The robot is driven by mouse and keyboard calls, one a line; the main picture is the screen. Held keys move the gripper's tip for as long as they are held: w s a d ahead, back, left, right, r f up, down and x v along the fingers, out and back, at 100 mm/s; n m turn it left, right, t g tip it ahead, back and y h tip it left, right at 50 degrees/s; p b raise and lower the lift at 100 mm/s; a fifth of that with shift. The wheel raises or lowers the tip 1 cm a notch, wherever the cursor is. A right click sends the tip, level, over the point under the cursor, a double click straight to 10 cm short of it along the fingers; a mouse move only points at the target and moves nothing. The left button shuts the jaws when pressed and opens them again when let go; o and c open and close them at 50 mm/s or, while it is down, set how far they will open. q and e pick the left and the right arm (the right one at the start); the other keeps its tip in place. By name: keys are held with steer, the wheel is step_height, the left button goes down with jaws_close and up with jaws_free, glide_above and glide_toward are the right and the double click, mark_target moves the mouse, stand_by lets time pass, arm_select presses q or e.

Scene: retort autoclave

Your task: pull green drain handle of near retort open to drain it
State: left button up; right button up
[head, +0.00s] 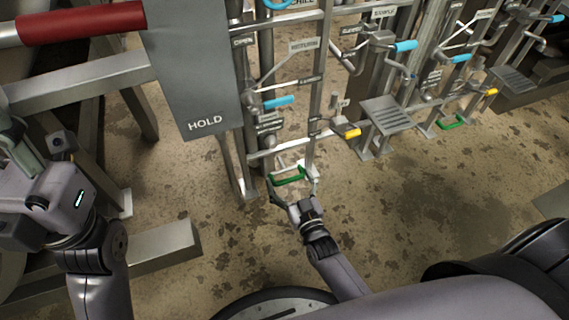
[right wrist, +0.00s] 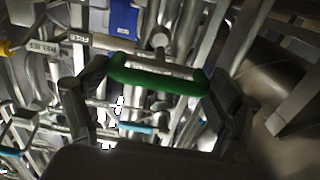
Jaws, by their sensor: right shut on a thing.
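The green drain handle (head: 287,178) of the near retort sits low on the pipe rack, just above the floor. My right gripper (head: 294,190) reaches it from below, with a finger at each end of the green bar. In the right wrist view the green handle (right wrist: 158,77) lies crosswise between the two dark fingers (right wrist: 158,95), which are shut on it. My left gripper (head: 22,150) is at the left edge, away from the handle. Its fingers are partly cut off, so its opening is unclear.
A grey panel marked HOLD (head: 195,70) hangs left of the pipes. Blue handles (head: 279,102) and a yellow handle (head: 352,133) are above the green one. A second green handle (head: 452,122) is farther right, past a grey step (head: 386,115). Floor in front is clear.

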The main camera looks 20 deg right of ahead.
mark_target(290, 181)
steer(key=shift+s+a+f, duration=0.1)
steer(key=shift+s, duration=0.1)
steer(key=o, duration=1.5)
step_height(290, 181, up, 10)
steer(key=shift+r, duration=0.1)
